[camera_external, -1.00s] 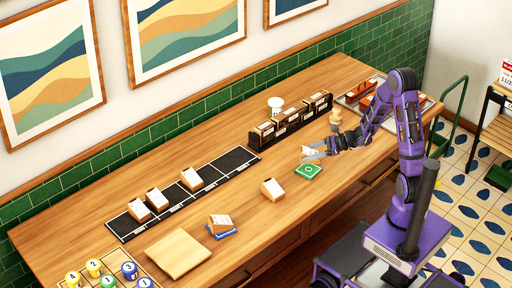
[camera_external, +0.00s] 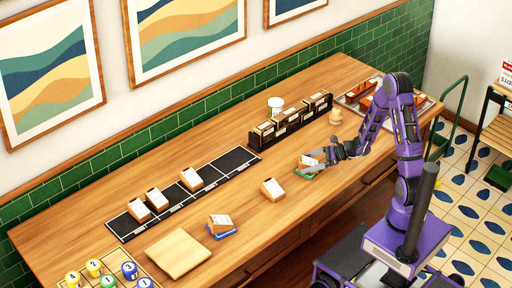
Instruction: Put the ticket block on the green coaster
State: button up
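A ticket block (camera_external: 309,161), wooden with a white top, is between the fingers of my gripper (camera_external: 318,160). It is right at the green coaster (camera_external: 304,174), covering most of it. I cannot tell whether the block rests on the coaster or hangs just above it. The fingers appear closed around the block's sides. Another ticket block (camera_external: 272,189) stands alone on the counter to the left. A further block (camera_external: 221,222) sits on a blue coaster (camera_external: 222,234) at the front left.
A black strip (camera_external: 185,190) with several ticket blocks lies along the counter.

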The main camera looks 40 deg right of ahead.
jog(key=shift+r, duration=0.25)
jog(key=p+v, duration=0.1)
jog(key=v, duration=1.1)
jog(key=shift+w, duration=0.1)
